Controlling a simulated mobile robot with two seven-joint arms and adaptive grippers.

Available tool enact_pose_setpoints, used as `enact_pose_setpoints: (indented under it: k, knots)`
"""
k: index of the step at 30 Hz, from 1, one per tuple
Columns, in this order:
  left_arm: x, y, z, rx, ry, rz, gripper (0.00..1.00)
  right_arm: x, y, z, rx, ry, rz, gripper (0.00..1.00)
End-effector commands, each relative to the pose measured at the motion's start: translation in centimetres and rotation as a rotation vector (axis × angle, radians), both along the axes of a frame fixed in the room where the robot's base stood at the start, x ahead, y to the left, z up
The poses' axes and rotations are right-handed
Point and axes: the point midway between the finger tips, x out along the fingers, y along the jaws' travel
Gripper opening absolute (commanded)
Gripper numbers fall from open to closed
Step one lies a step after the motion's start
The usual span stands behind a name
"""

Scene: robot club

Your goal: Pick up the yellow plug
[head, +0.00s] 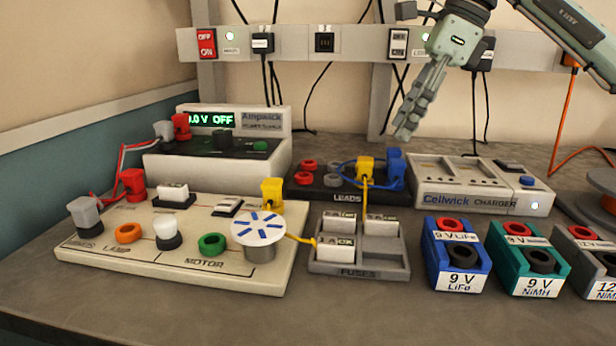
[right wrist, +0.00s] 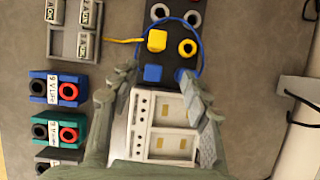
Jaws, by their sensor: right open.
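One yellow plug (head: 366,166) stands in the dark LEADS holder (head: 318,193), beside a blue plug (head: 396,168). A yellow cable runs down from it. A second yellow plug (head: 271,192) stands at the right rear of the cream motor board (head: 110,249). In the right wrist view a yellow plug (right wrist: 157,40) shows on the holder, ahead of the fingers. My right gripper (head: 406,134) is open and empty, raised above and to the right of the holder. Its fingers (right wrist: 156,82) are spread over the charger, apart from the plug. My left gripper is out of view.
The Cellwick charger (head: 470,200) stands right of the holder. The fuse tray (head: 362,270) and the blue (head: 457,280) and teal (head: 528,288) battery packs stand in front. A power supply (head: 215,170) is at left. A switch rail (head: 285,43) runs along the wall.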

Motion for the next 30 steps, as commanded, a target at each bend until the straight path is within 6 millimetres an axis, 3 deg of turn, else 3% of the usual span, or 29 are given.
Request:
enact_pose_setpoints:
  k: [3,14,23,30]
  knots:
    - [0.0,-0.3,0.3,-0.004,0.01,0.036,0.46,-0.3,1.5,-0.4,0.003,0.021,0.042,0.47]
    - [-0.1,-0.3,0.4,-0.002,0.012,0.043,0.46,-0.1,3.2,-3.5,0.004,0.025,0.052,0.47]
    - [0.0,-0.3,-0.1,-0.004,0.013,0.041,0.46,0.0,4.8,-7.3,0.005,0.026,0.051,0.47]
    - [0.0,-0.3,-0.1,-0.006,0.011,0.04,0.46,0.1,5.0,-7.6,0.005,0.024,0.05,0.47]
